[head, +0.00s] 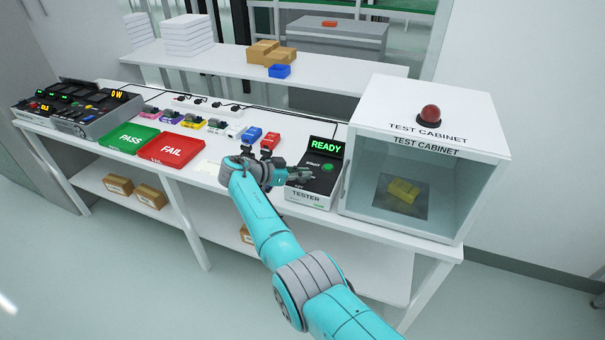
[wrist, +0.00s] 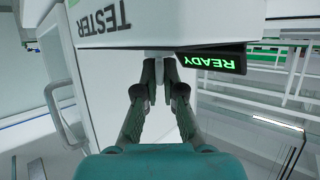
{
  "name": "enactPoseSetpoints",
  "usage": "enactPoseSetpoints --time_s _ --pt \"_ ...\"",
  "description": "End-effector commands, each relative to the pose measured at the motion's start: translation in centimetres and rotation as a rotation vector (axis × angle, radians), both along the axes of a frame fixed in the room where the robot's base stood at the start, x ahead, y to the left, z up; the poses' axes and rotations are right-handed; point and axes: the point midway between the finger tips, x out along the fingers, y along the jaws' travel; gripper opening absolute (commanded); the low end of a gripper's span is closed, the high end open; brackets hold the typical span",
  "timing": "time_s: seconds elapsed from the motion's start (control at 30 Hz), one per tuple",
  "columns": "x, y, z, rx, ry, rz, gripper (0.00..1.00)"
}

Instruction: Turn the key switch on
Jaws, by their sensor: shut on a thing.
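The tester (head: 312,197) is a dark-topped box with a white front. Its raised display (head: 326,147) glows green with READY, and a green START button (head: 327,167) sits on its top. My gripper (head: 303,174) reaches over the left part of the tester's top. In the wrist view, the tester (wrist: 150,22) and its READY display (wrist: 211,60) appear upside down. There my gripper (wrist: 160,76) has its fingertips close together against the tester. It is shut on the key switch, which is mostly hidden by the fingers, so its turned position cannot be told.
The glass-fronted test cabinet (head: 441,151), with a red dome lamp (head: 429,115) and a yellow part (head: 403,190) inside, stands close on the right. Green PASS (head: 130,137) and red FAIL (head: 172,149) trays lie left. Small coloured parts line the bench behind.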

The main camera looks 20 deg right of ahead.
Motion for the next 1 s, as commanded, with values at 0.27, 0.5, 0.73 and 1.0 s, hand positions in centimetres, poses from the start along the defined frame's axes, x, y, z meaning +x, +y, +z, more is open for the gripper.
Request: enactPoseSetpoints --time_s 0.27,0.5,0.73,1.0 --pt "-0.1 0.1 -0.3 0.002 0.006 0.001 0.12" --pt "-0.1 0.0 -0.2 0.001 0.003 0.001 0.33" --pt "-0.1 0.4 0.0 0.001 0.002 0.002 0.33" --pt "-0.9 4.2 1.6 0.001 0.001 0.004 0.33"
